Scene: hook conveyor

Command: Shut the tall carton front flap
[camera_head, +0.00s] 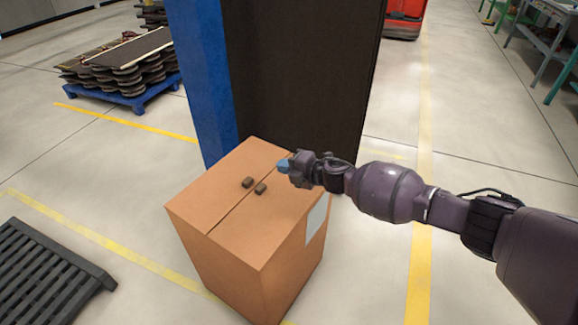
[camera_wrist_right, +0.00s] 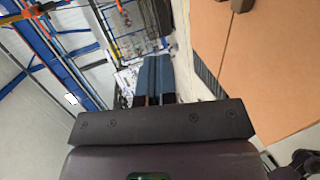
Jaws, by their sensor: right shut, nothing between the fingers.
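The tall carton (camera_head: 245,205) stands upright on the floor in the middle of the head view. Its top looks flat, with two flap panels lying level and a straight seam between them. A small dark brown block sits on each side of the seam. My right gripper (camera_head: 284,166) is shut and empty, with its blue fingertips over the right far part of the carton top. I cannot tell whether they touch it. In the right wrist view the shut fingers (camera_wrist_right: 154,80) point away, beside the carton (camera_wrist_right: 265,75) at the right. My left gripper is not in view.
A dark panel (camera_head: 300,70) with a blue post (camera_head: 203,75) stands right behind the carton. A blue pallet (camera_head: 135,95) with stacked dark parts is at the back left. A black pallet (camera_head: 45,275) lies at the near left. Floor (camera_head: 380,275) to the right is clear.

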